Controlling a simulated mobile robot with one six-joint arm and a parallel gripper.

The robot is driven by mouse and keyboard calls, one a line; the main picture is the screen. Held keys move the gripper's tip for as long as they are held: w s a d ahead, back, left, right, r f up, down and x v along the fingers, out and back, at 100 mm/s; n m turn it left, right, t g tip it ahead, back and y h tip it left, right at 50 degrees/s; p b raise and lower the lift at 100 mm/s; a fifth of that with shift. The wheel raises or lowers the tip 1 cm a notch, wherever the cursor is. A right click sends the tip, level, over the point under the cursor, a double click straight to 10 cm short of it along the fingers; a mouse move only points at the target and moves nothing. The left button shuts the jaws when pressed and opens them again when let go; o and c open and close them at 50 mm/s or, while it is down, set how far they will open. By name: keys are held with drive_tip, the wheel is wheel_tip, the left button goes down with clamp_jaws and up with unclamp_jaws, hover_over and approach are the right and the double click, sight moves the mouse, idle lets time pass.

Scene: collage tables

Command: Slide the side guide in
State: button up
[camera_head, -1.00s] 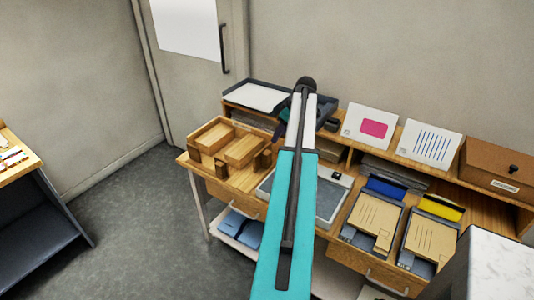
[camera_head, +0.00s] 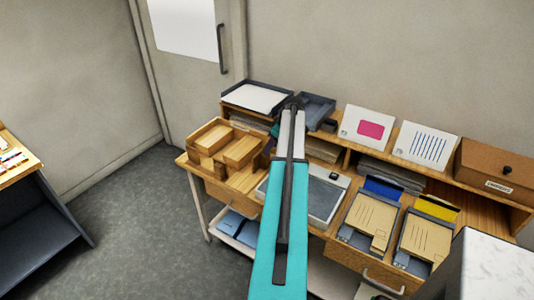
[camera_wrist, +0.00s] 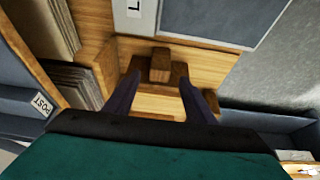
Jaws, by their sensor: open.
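A wooden fixture (camera_head: 238,152) with raised blocks stands at the left end of the work table in the head view. The wrist view shows a small upright wooden block (camera_wrist: 160,62) on a wooden piece, possibly the side guide; I cannot tell for sure. My gripper (camera_wrist: 159,80) is open, with one dark finger on each side of the line to this block. The fingers look empty, and I cannot tell whether they touch the wood. In the head view, my arm partly hides the gripper beside the right side of the fixture.
Two jigs with tan cards (camera_head: 370,222) stand farther right.

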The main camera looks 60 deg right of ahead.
sight(264, 159)
drive_tip(key=shift+p+x, duration=0.85)
drive_tip(key=shift+x, duration=2.2)
clamp_jaws()
